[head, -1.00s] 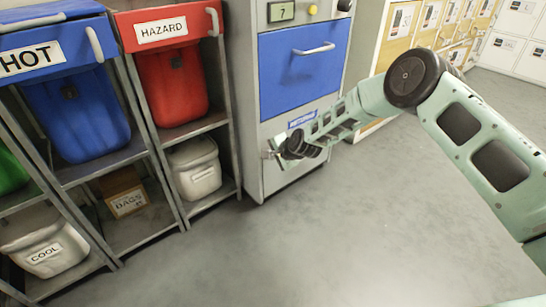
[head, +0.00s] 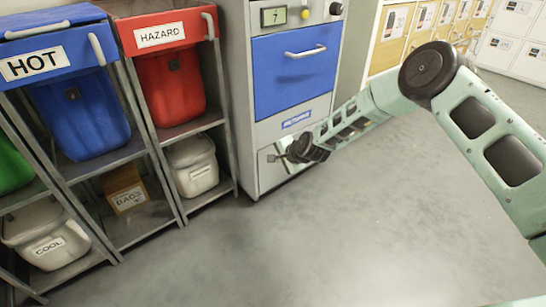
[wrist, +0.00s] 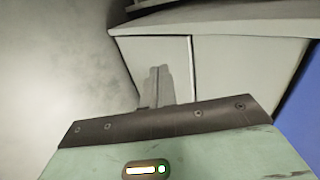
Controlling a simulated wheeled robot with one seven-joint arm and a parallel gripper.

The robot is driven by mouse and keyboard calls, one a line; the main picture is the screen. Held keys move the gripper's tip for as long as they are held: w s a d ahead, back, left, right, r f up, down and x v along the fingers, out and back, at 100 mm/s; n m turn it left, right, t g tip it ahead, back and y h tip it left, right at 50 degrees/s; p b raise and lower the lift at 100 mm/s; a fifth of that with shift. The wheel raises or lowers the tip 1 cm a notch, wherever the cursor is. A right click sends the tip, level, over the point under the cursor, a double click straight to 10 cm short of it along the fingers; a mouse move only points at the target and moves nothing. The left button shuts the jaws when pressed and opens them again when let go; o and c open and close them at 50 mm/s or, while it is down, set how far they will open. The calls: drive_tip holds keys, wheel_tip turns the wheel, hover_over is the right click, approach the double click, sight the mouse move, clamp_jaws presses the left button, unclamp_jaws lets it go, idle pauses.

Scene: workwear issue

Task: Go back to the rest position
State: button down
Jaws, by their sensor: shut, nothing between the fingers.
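My gripper (head: 277,157) is at the end of my pale green arm, low in front of the grey cabinet (head: 262,100) with the blue drawer (head: 297,57). In the wrist view my gripper (wrist: 157,72) shows its fingers together, with nothing held. The pale lower part of the cabinet (wrist: 240,65) lies just beyond the fingers there. I cannot tell whether the fingertips touch it.
Left of the cabinet stand racks with a red HAZARD bin (head: 172,85), a blue HOT bin (head: 82,115), a white bin (head: 193,165), a cardboard box (head: 126,190) and a COOL bin (head: 45,235). Lockers (head: 515,35) stand at the back right. The grey floor (head: 330,230) is clear.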

drive_tip(key=s+a+r+n+g+h+p, duration=0.15)
drive_tip(key=s+r+n+g+p, duration=0.3)
drive_tip(key=s+r+n, duration=1.3)
drive_tip(key=s+d+r+g+h, duration=0.1)
drive_tip(key=s+d+r, duration=0.3)
drive_tip(key=s, duration=0.6)
drive_tip(key=s+d+r+g+h, duration=0.1)
drive_tip(key=s+d+r, duration=0.2)
drive_tip(key=s+r, duration=0.5)
drive_tip(key=s+d+r+g+h, duration=0.1)
drive_tip(key=s+d+r+h, duration=0.15)
drive_tip(key=s, duration=0.95)
wheel_tip(320, 180, up, 38)
drive_tip(key=d+y+p, duration=0.1)
drive_tip(key=p, duration=3.7)
drive_tip(key=shift+s+n+p, duration=0.3)
drive_tip(key=shift+s+n, duration=0.05)
drive_tip(key=shift+n, duration=0.1)
